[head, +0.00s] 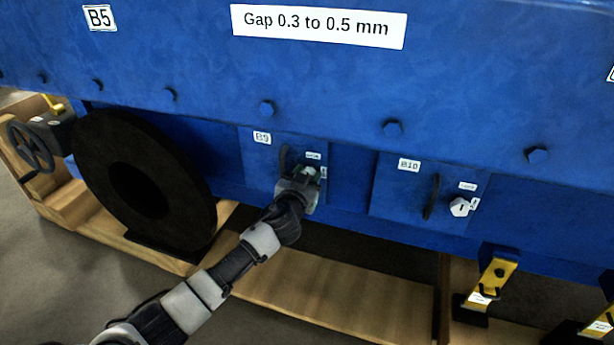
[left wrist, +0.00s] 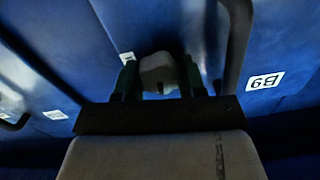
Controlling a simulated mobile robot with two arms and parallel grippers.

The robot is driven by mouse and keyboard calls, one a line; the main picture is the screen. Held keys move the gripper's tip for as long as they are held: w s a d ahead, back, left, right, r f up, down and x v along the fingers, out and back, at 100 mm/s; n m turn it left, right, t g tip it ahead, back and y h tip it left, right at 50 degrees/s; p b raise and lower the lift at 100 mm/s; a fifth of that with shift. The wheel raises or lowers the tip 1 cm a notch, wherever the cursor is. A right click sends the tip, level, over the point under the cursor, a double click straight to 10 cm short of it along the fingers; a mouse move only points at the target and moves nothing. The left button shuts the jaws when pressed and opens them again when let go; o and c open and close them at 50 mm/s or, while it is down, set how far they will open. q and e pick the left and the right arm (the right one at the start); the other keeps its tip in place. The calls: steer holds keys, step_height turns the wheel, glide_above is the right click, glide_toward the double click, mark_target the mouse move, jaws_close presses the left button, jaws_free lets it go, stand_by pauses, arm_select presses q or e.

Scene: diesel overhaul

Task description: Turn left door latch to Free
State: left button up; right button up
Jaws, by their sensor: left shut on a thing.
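The left door, labelled B9 (head: 258,160), is a blue panel with a dark upright handle (head: 284,158). My left gripper (head: 307,176) is at its latch, right of the handle, and mostly hides it in the head view. In the left wrist view the pale, blocky latch knob (left wrist: 158,70) sits between the two dark fingers, and the gripper is shut on it. Small white tags sit above and to the right of the latch; their words are too small to read surely. The latch's exact angle cannot be told. My right gripper is not in view.
Door B10 (head: 391,190) on the right has a dark handle (head: 431,197) and a white latch knob (head: 460,207). A large black ring (head: 95,165) and a handwheel (head: 31,148) stand at left. Wooden beams (head: 300,290) and yellow brackets (head: 496,272) lie below.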

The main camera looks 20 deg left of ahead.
arm_select(q)
steer(key=m+p, duration=0.1)
steer(key=m, duration=0.3)
steer(key=shift+m, duration=1.6)
steer(key=m+p, duration=0.1)
steer(key=m, duration=0.3)
steer(key=shift+d+f+m, duration=0.1)
steer(key=shift+m, duration=0.2)
steer(key=shift+m+p, duration=0.55)
steer(key=shift+m, duration=1.45)
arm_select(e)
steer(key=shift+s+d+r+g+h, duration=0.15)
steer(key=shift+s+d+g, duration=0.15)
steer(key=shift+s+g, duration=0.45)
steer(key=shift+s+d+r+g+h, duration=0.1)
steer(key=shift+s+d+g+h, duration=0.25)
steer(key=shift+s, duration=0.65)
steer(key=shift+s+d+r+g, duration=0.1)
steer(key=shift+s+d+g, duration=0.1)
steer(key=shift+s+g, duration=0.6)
arm_select(q)
steer(key=o, duration=0.9)
